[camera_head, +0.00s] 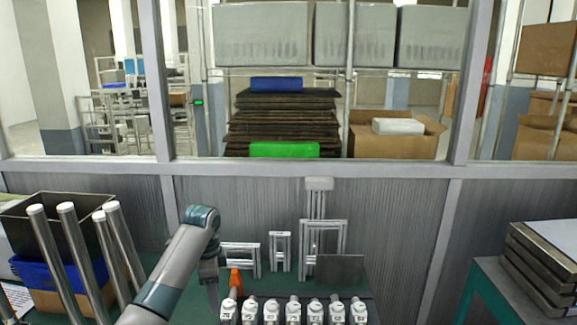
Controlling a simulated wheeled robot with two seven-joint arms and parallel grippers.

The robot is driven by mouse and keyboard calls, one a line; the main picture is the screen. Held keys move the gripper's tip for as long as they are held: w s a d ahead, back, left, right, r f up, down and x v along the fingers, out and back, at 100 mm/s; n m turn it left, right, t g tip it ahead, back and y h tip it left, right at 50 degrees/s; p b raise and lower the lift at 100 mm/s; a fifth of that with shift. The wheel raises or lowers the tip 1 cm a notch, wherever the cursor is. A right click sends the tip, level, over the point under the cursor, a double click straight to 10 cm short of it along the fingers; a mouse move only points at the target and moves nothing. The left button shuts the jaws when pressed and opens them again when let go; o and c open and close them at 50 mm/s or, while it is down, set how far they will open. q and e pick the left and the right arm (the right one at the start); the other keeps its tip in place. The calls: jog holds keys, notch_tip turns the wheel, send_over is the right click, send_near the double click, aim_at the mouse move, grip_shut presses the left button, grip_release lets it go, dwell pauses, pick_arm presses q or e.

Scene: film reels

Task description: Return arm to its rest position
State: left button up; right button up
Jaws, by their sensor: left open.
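My left arm (178,262) comes in from the bottom left, rises to a grey and teal joint, and bends down there. My left gripper (213,300) points down at the bottom of the view, just left of an orange piece (236,282) and the row of white numbered pieces (292,311). It is open, and I see nothing held in it. Its fingertips are small and hard to make out. My right arm and gripper are out of view.
Several upright metal poles (75,245) stand at left beside a blue bin (36,272) and a dark box (50,212). Metal frames (322,240) and a dark plate (339,270) stand behind the row. Stacked trays (540,270) are at right. A windowed wall (400,190) closes the back.

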pick_arm(q)
jog(key=s+d+f+n+t, duration=0.15)
jog(key=s+f+n, duration=0.45)
jog(key=s+f, duration=1.6)
jog(key=s+a+r+n+t, duration=0.1)
jog(key=s+n, duration=0.1)
jog(key=s, duration=0.7)
jog(key=s+a+r+n, duration=0.2)
jog(key=s+n, duration=0.1)
jog(key=s, duration=0.6)
jog(key=s+a+r+n+t, duration=0.1)
jog(key=s+n, duration=0.1)
jog(key=s, duration=0.7)
notch_tip(320, 180, down, 34)
jog(key=s+g+b, duration=0.1)
jog(key=g+b, duration=0.1)
jog(key=b, duration=0.4)
jog(key=s+a+f+b, duration=0.1)
jog(key=s+f+b, duration=0.1)
jog(key=s+f, duration=0.7)
jog(key=s+a+f+b, duration=0.2)
jog(key=s+f+b, duration=0.1)
jog(key=s+f, duration=0.6)
notch_tip(320, 180, down, 5)
jog(key=shift+s+r+g, duration=0.15)
jog(key=shift+r+g, duration=0.05)
jog(key=shift+g, duration=0.25)
